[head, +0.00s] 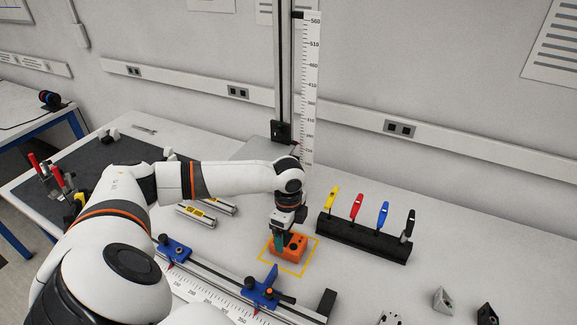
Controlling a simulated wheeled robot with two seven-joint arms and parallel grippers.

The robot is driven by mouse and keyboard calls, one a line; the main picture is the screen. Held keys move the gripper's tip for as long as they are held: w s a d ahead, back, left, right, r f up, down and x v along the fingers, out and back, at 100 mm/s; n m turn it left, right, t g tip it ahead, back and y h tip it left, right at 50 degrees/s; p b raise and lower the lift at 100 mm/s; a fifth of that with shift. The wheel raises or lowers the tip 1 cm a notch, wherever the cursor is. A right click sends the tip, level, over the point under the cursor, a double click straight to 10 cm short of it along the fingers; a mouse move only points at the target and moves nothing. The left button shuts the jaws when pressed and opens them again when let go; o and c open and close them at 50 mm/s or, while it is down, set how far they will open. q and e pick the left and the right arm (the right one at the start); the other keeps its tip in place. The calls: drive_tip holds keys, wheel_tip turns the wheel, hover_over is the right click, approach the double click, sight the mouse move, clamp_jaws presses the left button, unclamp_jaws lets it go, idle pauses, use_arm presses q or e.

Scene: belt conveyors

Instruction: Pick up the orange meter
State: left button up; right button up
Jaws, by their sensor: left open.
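The orange meter (293,250) is a small boxy thing with dark parts on top. It sits on the white table inside a yellow marked square (297,271). My left gripper (281,241) points down at the meter's left part, with its fingers open. The fingers overlap the meter in the picture, and I cannot tell whether they touch it. The gripper hides part of the meter's upper left side. My right gripper is not in view.
A black rack (362,239) with coloured-handled tools stands right of the meter. A rail with blue clamps (262,291) lies in front. A tall height scale (311,90) stands behind. Metal cylinders (196,215) lie to the left. The table right of the rack is mostly clear.

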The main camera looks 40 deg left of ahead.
sight(288, 240)
use_arm(q)
drive_tip(key=shift+f, duration=0.35)
drive_tip(key=shift+w+a+f, duration=0.1)
drive_tip(key=shift+w+f, duration=0.05)
drive_tip(key=shift+f, duration=0.15)
drive_tip(key=f+p, duration=0.1)
drive_tip(key=f, duration=0.1)
drive_tip(key=f+p, duration=0.1)
drive_tip(key=f, duration=0.1)
drive_tip(key=shift+w+a+f, duration=0.15)
drive_tip(key=shift+w+f, duration=0.05)
drive_tip(key=shift+f, duration=0.3)
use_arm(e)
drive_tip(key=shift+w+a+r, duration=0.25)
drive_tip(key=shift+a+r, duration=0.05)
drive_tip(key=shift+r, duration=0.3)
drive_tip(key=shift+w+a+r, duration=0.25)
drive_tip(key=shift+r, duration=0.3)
use_arm(q)
drive_tip(key=c, duration=1)
drive_tip(key=shift+c, duration=1)
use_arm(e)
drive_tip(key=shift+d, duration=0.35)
